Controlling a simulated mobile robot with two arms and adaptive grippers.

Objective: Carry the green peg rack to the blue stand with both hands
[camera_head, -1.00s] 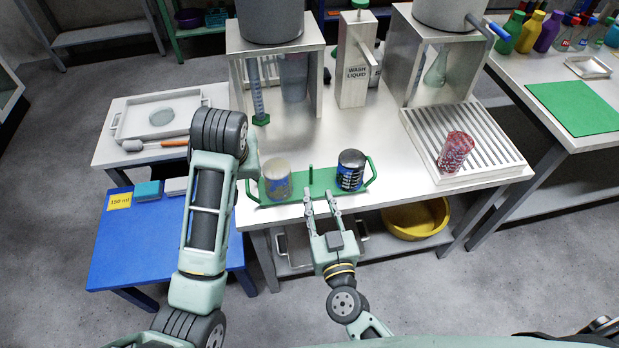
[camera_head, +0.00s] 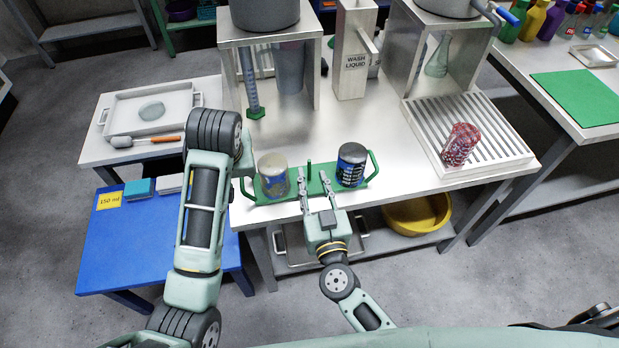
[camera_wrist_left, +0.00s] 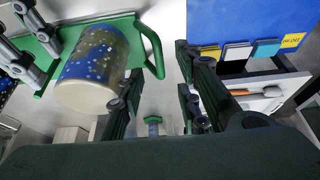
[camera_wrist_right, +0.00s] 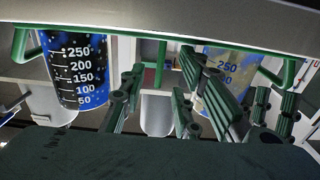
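The green peg rack (camera_head: 317,187) lies along the front edge of the metal table, with a handle at each end and a short post in the middle. It carries a pale-topped cup (camera_head: 273,178) on the left and a dark-topped blue cup (camera_head: 351,165) on the right. My left gripper (camera_wrist_left: 160,62) is open by the rack's left handle (camera_wrist_left: 157,52), which lies near one finger and not clearly between both. My right gripper (camera_head: 314,180) is open and empty at the rack's front, near the middle post. The low blue stand (camera_head: 130,250) is at the left.
Small boxes (camera_head: 140,188) and a yellow 150 ml label (camera_head: 110,200) lie along the stand's back edge; its front is bare. A side table with a white tray (camera_head: 108,120) stands behind it. A slatted drainer (camera_head: 500,125) holds a red cup (camera_head: 461,145).

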